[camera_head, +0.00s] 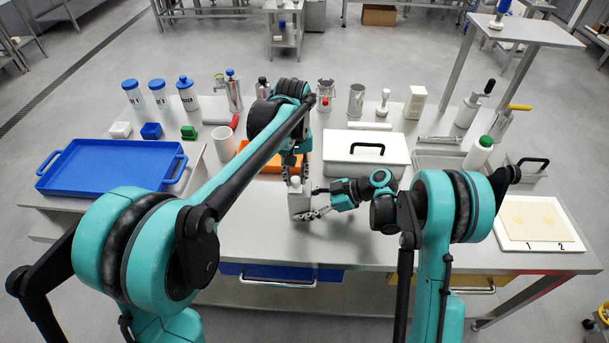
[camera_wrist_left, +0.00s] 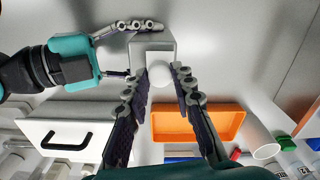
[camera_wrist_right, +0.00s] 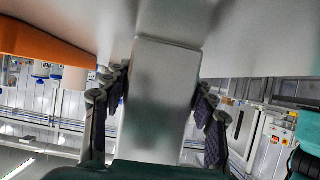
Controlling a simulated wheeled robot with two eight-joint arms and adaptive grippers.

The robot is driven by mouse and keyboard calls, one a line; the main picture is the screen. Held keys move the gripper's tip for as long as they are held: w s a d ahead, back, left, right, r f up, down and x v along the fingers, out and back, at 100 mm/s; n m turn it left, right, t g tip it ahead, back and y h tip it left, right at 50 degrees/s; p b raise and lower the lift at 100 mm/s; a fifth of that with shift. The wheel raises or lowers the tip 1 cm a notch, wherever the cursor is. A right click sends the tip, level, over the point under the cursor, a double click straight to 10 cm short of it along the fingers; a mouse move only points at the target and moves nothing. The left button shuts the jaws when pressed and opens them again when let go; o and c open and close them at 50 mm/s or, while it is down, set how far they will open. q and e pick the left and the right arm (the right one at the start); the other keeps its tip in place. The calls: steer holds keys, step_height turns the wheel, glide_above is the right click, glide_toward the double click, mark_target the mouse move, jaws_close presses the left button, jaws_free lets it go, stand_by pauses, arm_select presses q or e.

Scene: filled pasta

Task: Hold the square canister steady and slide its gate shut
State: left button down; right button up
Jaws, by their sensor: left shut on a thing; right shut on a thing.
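The square canister (camera_head: 299,202) is a grey box with a white rounded top part, upright near the table's front edge. In the left wrist view the canister (camera_wrist_left: 152,46) lies ahead, with the white knob-like part (camera_wrist_left: 160,74) between my left fingers. My left gripper (camera_head: 296,172) reaches in from behind and above and is shut on the canister. My right gripper (camera_head: 318,201) comes from the right and is shut on the canister's body. In the right wrist view the canister's flat grey face (camera_wrist_right: 158,95) fills the space between the fingers. I cannot make out the gate's position.
An orange tray (camera_head: 262,158) lies just behind the canister. A white lidded box (camera_head: 365,158) with a black handle stands behind my right gripper. A blue tray (camera_head: 112,165) is at left, a white board (camera_head: 540,222) at right. The front table area between is clear.

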mark_target(295, 179)
arm_select(q)
steer(key=c, duration=1.3)
jaws_free()
steer(key=shift+a, duration=0.15)
steer(key=shift+o, duration=0.2)
step_height(295, 179, up, 12)
arm_select(e)
steer(key=o, duration=1.1)
